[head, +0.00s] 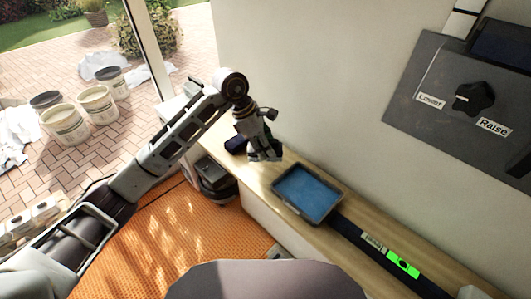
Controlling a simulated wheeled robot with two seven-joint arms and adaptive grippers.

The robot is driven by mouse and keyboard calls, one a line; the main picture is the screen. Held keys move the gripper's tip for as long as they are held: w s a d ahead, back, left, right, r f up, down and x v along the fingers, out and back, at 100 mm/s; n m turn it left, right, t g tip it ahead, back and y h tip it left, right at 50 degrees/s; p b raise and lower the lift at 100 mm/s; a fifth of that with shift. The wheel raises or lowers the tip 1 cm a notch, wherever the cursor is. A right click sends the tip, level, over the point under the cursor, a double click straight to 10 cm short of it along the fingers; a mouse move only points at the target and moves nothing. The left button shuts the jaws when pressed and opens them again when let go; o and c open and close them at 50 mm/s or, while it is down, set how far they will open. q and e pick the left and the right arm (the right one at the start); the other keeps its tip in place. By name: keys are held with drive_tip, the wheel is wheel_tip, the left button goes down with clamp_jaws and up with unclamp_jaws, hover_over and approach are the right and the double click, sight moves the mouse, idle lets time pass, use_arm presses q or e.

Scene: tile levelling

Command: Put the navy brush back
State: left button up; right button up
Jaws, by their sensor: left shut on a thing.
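My left gripper (265,153) reaches down over the wooden ledge, to the left of the blue tray. It is shut on the navy brush (236,144), whose dark end shows at the left of the fingers. The fingers hide the rest of the brush, and I cannot tell whether it touches the ledge. My right gripper is not in view.
A shallow tray (308,193) with a blue inside sits on the ledge (262,196). A grey Lower/Raise panel (445,110) is on the wall. Orange matting (200,235) covers the floor; buckets (97,103) stand outside.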

sight(262, 147)
use_arm(q)
drive_tip(key=shift+f, duration=1.7)
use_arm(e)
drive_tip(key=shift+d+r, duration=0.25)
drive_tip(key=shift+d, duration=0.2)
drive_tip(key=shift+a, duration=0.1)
use_arm(q)
drive_tip(key=shift+f, duration=0.15)
drive_tip(key=o, duration=1)
drive_tip(key=shift+p, duration=0.3)
drive_tip(key=b+v, duration=0.1)
drive_tip(key=v, duration=0.9)
drive_tip(key=shift+a+r, duration=0.1)
drive_tip(key=shift+r, duration=0.2)
drive_tip(key=shift+v, duration=0.8)
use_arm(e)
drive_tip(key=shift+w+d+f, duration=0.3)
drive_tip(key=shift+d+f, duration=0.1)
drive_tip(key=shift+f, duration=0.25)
